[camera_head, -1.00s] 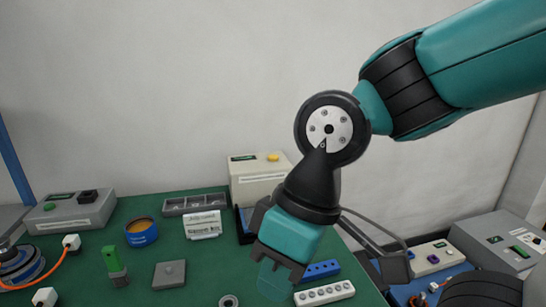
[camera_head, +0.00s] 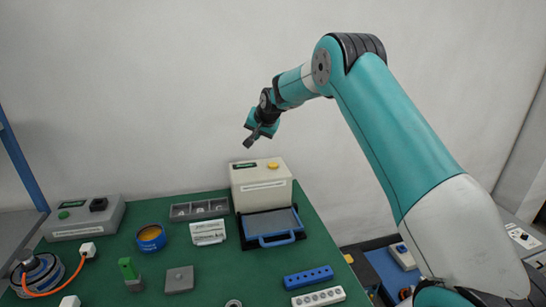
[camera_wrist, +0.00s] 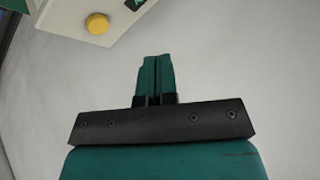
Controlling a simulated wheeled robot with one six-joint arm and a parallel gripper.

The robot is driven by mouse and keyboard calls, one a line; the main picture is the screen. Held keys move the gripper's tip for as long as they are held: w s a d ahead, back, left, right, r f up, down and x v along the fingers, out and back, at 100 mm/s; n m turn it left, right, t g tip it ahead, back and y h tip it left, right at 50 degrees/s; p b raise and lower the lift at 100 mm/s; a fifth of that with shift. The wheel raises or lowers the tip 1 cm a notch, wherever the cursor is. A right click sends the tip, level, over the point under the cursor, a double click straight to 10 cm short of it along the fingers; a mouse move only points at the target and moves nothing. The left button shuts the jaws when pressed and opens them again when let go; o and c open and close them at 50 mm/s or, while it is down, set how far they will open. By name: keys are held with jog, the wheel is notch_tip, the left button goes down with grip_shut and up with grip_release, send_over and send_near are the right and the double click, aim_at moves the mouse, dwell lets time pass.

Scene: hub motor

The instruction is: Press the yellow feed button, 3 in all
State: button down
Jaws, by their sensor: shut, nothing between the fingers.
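The yellow feed button (camera_head: 273,166) sits on top of a cream box (camera_head: 262,187) with a small green display, at the back of the green bench. In the wrist view the yellow button (camera_wrist: 97,23) shows at the upper left, on the box's pale face. My gripper (camera_head: 249,142) is above the box, a little left of the button and apart from it. In the wrist view my gripper's fingers (camera_wrist: 156,62) are together with nothing between them.
A blue-handled tray (camera_head: 272,242) lies before the box. A grey compartment tray (camera_head: 199,209), a blue tin (camera_head: 150,239) and a grey control box (camera_head: 82,218) stand to the left. Blue (camera_head: 308,278) and white (camera_head: 318,297) hole blocks lie at front right.

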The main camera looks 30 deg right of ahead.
aim_at(274, 164)
jog(key=w+d+f+m+t+h+p, duration=0.1)
jog(key=w+d+f+m, duration=0.2)
jog(key=d, duration=0.6)
jog(key=shift+w+d+f+h, duration=0.2)
jog(key=shift+w+d+h, duration=0.15)
jog(key=shift+w, duration=0.35)
jog(key=shift+f+b, duration=2.05)
jog(key=shift+f, duration=2.35)
jog(key=shift+f, duration=0.1)
jog(key=shift+a+f+b, duration=0.1)
jog(key=shift+f+b, duration=0.25)
jog(key=shift+b, duration=0.2)
